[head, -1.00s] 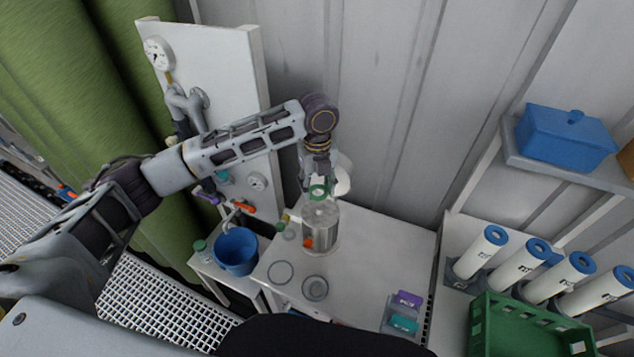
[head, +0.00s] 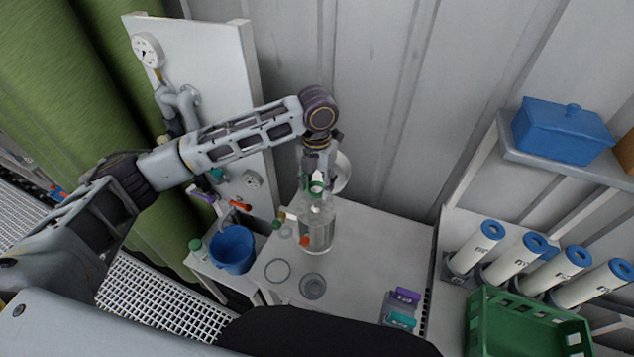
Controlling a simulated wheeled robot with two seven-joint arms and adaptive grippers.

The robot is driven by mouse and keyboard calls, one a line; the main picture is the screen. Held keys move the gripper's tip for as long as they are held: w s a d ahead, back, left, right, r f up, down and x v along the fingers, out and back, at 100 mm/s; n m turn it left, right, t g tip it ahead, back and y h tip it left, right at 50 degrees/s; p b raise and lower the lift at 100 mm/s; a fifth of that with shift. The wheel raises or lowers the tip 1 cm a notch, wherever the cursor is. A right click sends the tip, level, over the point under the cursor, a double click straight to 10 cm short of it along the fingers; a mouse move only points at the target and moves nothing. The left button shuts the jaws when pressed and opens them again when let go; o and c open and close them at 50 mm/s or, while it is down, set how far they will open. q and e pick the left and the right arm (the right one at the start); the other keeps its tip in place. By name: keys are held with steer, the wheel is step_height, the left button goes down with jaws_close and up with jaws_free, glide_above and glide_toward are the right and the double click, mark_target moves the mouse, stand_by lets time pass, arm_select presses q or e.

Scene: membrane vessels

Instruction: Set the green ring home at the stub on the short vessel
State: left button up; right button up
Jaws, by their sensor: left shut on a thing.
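The green ring (head: 317,186) is small and held in my left gripper (head: 316,184), which is shut on it and points down. The ring is just above the top of a clear vessel (head: 317,228) with an orange fitting (head: 305,241) low on its side. I cannot tell whether the ring touches the vessel's top. A smaller item with a green cap (head: 285,232) stands just left of the vessel; the stub is too small to make out for certain. My right gripper is not in view.
A blue bucket (head: 232,250) is to the left, and a white gauge panel (head: 215,100) rises behind.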

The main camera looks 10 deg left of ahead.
mark_target(317, 204)
arm_select(q)
steer(key=shift+m, duration=1)
steer(key=shift+f, duration=0.35)
steer(key=shift+f, duration=0.9)
steer(key=shift+f+b, duration=0.4)
steer(key=shift+f, duration=0.8)
steer(key=shift+f+b, duration=1.2)
steer(key=shift+b, duration=0.1)
steer(key=shift+f+p, duration=0.2)
steer(key=shift+p, duration=0.15)
steer(key=shift+f+p, duration=0.35)
steer(key=shift+p, duration=0.05)
